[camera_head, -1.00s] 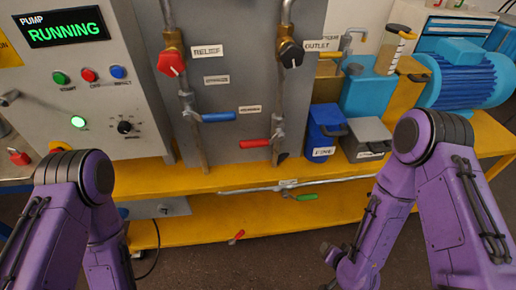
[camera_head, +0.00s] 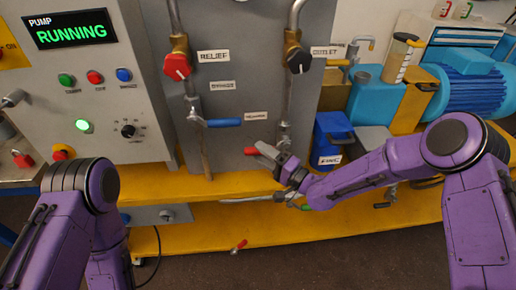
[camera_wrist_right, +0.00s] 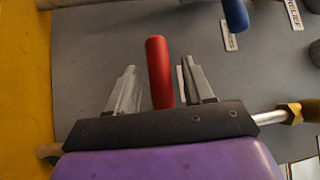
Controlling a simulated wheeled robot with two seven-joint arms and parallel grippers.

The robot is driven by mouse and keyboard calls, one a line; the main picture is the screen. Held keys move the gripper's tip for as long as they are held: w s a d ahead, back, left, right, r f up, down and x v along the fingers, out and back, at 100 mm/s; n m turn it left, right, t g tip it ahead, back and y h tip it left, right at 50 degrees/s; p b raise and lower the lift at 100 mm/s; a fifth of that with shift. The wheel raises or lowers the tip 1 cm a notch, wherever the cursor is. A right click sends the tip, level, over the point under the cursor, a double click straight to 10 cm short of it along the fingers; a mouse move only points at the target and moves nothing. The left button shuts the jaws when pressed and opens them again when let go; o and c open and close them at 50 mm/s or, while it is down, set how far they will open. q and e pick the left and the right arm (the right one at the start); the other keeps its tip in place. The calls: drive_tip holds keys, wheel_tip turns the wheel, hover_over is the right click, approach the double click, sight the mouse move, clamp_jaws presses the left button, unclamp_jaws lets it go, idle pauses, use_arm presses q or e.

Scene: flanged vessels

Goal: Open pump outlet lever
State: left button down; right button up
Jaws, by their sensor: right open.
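A red lever (camera_head: 251,151) is on the pipe below the black outlet knob (camera_head: 299,60). In the right wrist view, the red lever (camera_wrist_right: 159,72) stands between the two fingers of my right gripper (camera_wrist_right: 158,84). The fingers are apart, with a gap on each side of the lever. In the head view, my right gripper (camera_head: 266,156) is at the red lever, and hides part of it and of the pipe behind. The small label by this lever is hidden. My left gripper is out of view; only its arm shows at lower left.
A blue lever (camera_head: 222,123) is up and left of my right gripper, and a red relief knob (camera_head: 177,66) is above it. A blue bin (camera_head: 329,136) stands to the right. A yellow shelf (camera_head: 228,184) runs below. A control box (camera_head: 95,100) shows RUNNING.

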drive_tip(key=shift+x, duration=1.1)
clamp_jaws()
